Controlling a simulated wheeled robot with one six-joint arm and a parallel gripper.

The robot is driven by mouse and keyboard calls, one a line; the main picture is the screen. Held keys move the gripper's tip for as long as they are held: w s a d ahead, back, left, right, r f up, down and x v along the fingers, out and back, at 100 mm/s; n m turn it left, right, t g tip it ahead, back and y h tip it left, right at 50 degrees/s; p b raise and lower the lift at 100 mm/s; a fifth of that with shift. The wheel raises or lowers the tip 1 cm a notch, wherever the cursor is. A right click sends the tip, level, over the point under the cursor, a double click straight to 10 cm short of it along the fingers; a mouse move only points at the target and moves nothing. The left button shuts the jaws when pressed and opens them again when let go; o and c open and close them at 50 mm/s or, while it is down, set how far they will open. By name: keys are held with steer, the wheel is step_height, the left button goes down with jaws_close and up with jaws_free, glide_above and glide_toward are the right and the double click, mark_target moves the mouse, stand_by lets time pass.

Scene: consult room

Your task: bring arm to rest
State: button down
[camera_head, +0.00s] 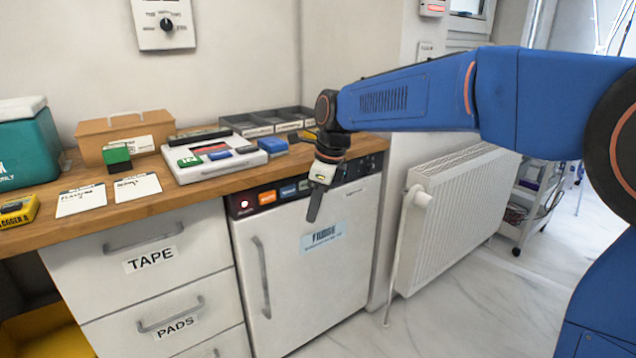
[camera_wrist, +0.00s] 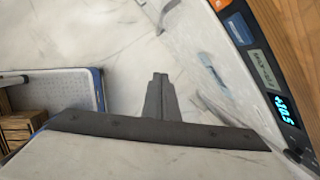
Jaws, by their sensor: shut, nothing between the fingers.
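My blue arm reaches in from the right in the head view. My gripper (camera_head: 314,205) hangs pointing down in front of the white under-counter unit, just off the front edge of the wooden counter (camera_head: 205,187). Its dark fingers are together with nothing between them. In the wrist view the shut fingers (camera_wrist: 158,85) show over the pale marbled floor. The white unit (camera_head: 300,270) has a control strip along its top and a grey vertical handle. Its front is closed.
A white radiator (camera_head: 450,220) stands right of the unit. A trolley (camera_head: 535,195) is behind. Floor at right is open.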

steer(key=s+d+n+t, duration=0.1)
steer(key=s+d+n, duration=0.45)
steer(key=d, duration=0.55)
steer(key=s+d+n+t, duration=0.1)
steer(key=s+d+n, duration=0.3)
steer(key=s+d, duration=0.45)
steer(key=s+d+f+n+t+h, duration=0.1)
steer(key=s+d+f+n, duration=0.3)
steer(key=s+d, duration=0.3)
steer(key=s+d+f+n+t+h, duration=0.1)
steer(key=s+d+f+n, duration=0.2)
steer(key=s+d+n, duration=0.3)
steer(key=shift+s+d+f+h, duration=0.3)
steer(key=shift+s+d+f, duration=0.15)
steer(key=shift+s, duration=0.6)
